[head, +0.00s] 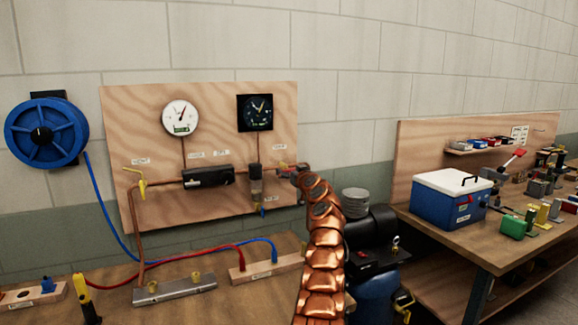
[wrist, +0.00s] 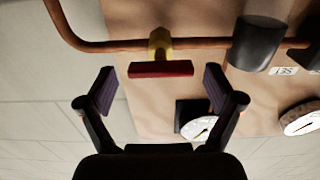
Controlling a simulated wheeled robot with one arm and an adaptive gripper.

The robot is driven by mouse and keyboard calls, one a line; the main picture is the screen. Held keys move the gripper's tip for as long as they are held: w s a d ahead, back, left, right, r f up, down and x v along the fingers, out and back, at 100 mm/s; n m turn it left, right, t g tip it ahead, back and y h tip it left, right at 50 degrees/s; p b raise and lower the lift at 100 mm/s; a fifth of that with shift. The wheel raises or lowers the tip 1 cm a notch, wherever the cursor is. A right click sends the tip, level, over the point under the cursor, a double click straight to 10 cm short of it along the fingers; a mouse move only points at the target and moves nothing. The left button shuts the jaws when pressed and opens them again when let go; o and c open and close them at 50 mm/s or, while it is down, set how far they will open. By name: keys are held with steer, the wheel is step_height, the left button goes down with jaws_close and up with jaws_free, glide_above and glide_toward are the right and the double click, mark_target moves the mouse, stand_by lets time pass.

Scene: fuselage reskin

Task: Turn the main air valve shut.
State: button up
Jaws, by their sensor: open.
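The valve has a red bar handle (wrist: 160,69) on a yellow stem (wrist: 159,43), on a copper pipe (wrist: 110,45) in the wrist view. The handle lies along the pipe, level in the picture. My gripper (wrist: 158,84) is open, with one finger on each side of the handle's ends, and I see gaps on both sides. In the head view my gripper (head: 285,170) is at the right end of the plywood gauge board (head: 225,205), where it mostly hides the valve.
Two gauges (head: 180,117) (head: 255,112) and a regulator (head: 256,185) are left of my gripper. A yellow-handled valve (head: 140,184) is at the board's left. A hose reel (head: 46,133) hangs further left. A blue cooler (head: 450,196) stands on the right bench.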

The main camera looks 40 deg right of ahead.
steer(key=shift+w+d+p, duration=0.2)
steer(key=shift+w+p, duration=0.35)
steer(key=shift+p, duration=0.25)
steer(key=shift+f, duration=0.1)
steer(key=shift+c, duration=0.4)
steer(key=c, duration=1.1)
